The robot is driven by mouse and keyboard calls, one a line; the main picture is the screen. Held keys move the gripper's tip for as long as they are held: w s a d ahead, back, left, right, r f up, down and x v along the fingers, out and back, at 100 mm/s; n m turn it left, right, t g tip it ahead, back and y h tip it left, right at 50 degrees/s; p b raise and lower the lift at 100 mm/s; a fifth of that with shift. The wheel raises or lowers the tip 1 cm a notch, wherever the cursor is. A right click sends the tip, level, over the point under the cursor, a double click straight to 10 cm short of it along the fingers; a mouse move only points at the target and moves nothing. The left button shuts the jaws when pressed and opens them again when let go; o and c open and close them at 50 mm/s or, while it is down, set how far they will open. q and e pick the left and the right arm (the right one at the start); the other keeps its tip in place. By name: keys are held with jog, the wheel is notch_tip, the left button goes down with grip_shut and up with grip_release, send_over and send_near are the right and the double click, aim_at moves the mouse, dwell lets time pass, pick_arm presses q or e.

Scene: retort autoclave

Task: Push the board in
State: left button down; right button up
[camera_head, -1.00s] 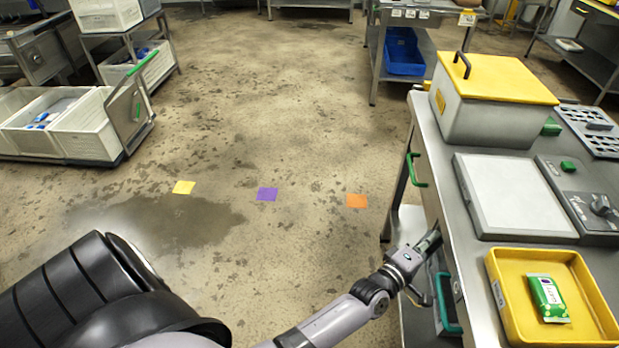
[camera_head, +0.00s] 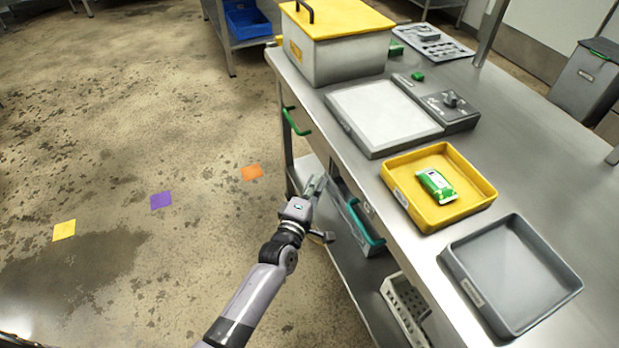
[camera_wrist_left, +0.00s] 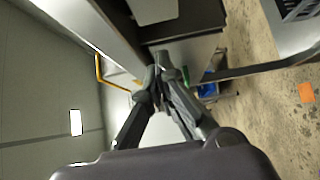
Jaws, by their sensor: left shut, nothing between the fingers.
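My left gripper (camera_head: 317,186) is shut and empty, low beside the near long side of the steel table (camera_head: 420,285). It is below the tabletop, close to the teal-rimmed bin (camera_head: 367,226) under the table. A green handle (camera_head: 294,121) sticks out from the table's side, farther back than the gripper and apart from it. I cannot clearly make out a board at the table's side. In the left wrist view the closed fingertips (camera_wrist_left: 161,66) are close to a dark edge under a grey surface; contact cannot be told. My right gripper is not in view.
On the table stand a yellow-lidded box (camera_head: 335,60), a scale with a white plate (camera_head: 383,115), a yellow tray (camera_head: 393,188) with a green packet (camera_head: 435,185), and a grey tray (camera_head: 520,285). A white basket (camera_head: 403,308) is below. Floor to the left is open.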

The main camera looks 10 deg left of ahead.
pick_arm(q)
jog(key=s+a, duration=0.1)
jog(key=s, duration=0.8)
jog(key=s+a+f+m+g, duration=0.1)
jog(key=s+f+m+g, duration=0.3)
jog(key=f, duration=0.6)
jog(key=s+a+f+m+g+y, duration=0.15)
jog(key=s+f, duration=0.35)
jog(key=f, duration=0.5)
jog(key=s+a+f+m+g+h, duration=0.1)
jog(key=s+f+m+g, duration=0.3)
jog(key=f, duration=0.6)
jog(key=s+a+f+m+g+y, duration=0.1)
jog(key=s+f, duration=0.4)
jog(key=s, duration=0.5)
jog(key=s+a+f+m+g+y, duration=0.1)
jog(key=s+a+f+m+g, duration=0.2)
jog(key=s, duration=0.7)
jog(key=s+a+f+m+g+y, duration=0.1)
jog(key=s+a+f+m+g, duration=0.2)
jog(key=s+f, duration=0.4)
jog(key=s+a+m+p, duration=0.1)
jog(key=s+a, duration=0.1)
jog(key=s, duration=0.1)
jog(key=shift+a+m, duration=0.2)
jog(key=shift+m, duration=0.15)
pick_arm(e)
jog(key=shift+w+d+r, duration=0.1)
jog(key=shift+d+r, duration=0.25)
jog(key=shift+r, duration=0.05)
